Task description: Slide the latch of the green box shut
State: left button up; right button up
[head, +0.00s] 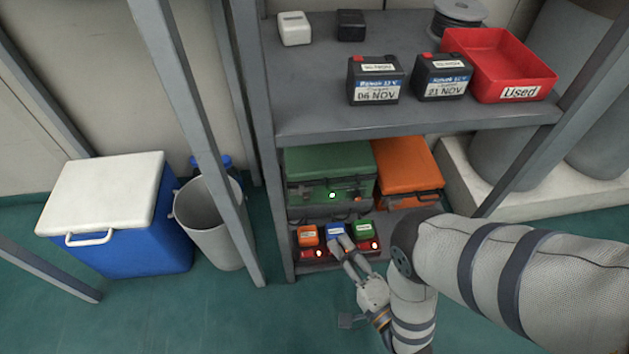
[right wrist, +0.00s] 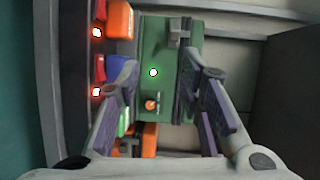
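The green box (head: 328,163) stands on the lower shelf, its lid down and its front facing me. A lit lamp (head: 332,195) shows on its front. In the right wrist view the green front (right wrist: 183,75) appears turned on its side, with the lit lamp, an orange knob (right wrist: 151,105) and a grey metal fitting (right wrist: 179,34) that may be part of the latch. The latch's position is unclear. My right gripper (head: 341,246) is open and empty, in front of the shelf below the box; its fingers also show in the wrist view (right wrist: 169,78). My left gripper is out of view.
Small orange (head: 307,236), blue (head: 335,230) and green (head: 363,229) blocks with red parts sit in front of the box. An orange case (head: 407,166) stands to its right. The upper shelf (head: 310,122) overhangs them. A grey bin (head: 211,222) and a blue cooler (head: 140,238) stand left.

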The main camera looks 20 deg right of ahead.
aim_at(308, 200)
jog(key=shift+t, duration=0.3)
jog(key=w+b, duration=0.1)
jog(key=w, duration=0.3)
jog(key=w+a+r+b, duration=0.1)
jog(key=w+b, duration=0.1)
jog(key=w, duration=0.2)
jog(key=w+b, duration=0.1)
jog(key=w, duration=0.4)
jog(key=shift+w+a+r+b, duration=0.1)
jog(key=shift+a+r+b, duration=0.1)
jog(key=shift+a+b, duration=0.15)
grip_shut()
